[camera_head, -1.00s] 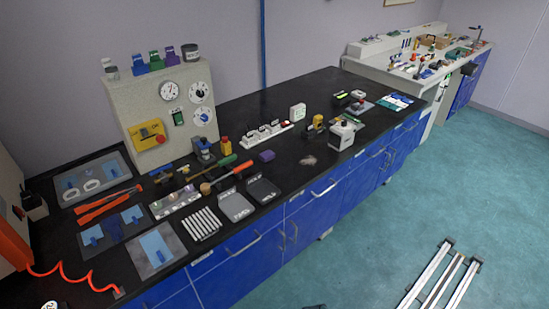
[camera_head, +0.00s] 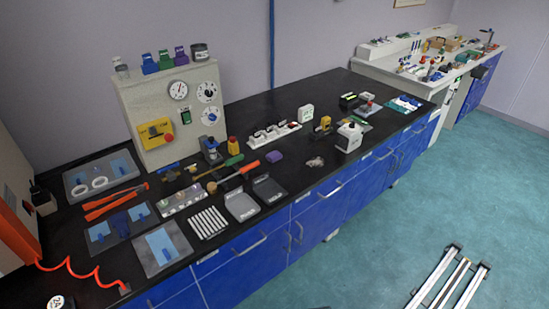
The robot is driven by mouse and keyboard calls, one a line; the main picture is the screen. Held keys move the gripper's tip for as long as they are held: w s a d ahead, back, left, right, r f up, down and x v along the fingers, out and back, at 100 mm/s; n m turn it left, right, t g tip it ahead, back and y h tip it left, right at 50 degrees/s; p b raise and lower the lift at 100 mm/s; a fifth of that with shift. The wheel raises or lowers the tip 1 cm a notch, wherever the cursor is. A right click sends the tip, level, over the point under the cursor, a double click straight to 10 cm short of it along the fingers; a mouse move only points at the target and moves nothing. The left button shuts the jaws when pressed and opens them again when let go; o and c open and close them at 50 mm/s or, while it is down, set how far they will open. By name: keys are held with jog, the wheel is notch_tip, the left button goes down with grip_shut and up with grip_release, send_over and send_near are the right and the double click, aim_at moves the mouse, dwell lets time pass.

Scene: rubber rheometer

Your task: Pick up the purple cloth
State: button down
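A small purple thing, which looks like the folded purple cloth (camera_head: 275,156), lies on the black bench top (camera_head: 330,90). It is right of a red-handled tool (camera_head: 236,174) and a little behind the dark grey trays. It appears to lie clear of its neighbours, with nothing covering it. My gripper is not in this view, so its state does not show.
Two dark trays (camera_head: 267,190) and a row of white rods (camera_head: 208,223) lie near the front edge. A crumpled greyish thing (camera_head: 315,162) lies right of the cloth. A white power strip (camera_head: 271,136) sits behind. A beige instrument (camera_head: 140,106) stands back left.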

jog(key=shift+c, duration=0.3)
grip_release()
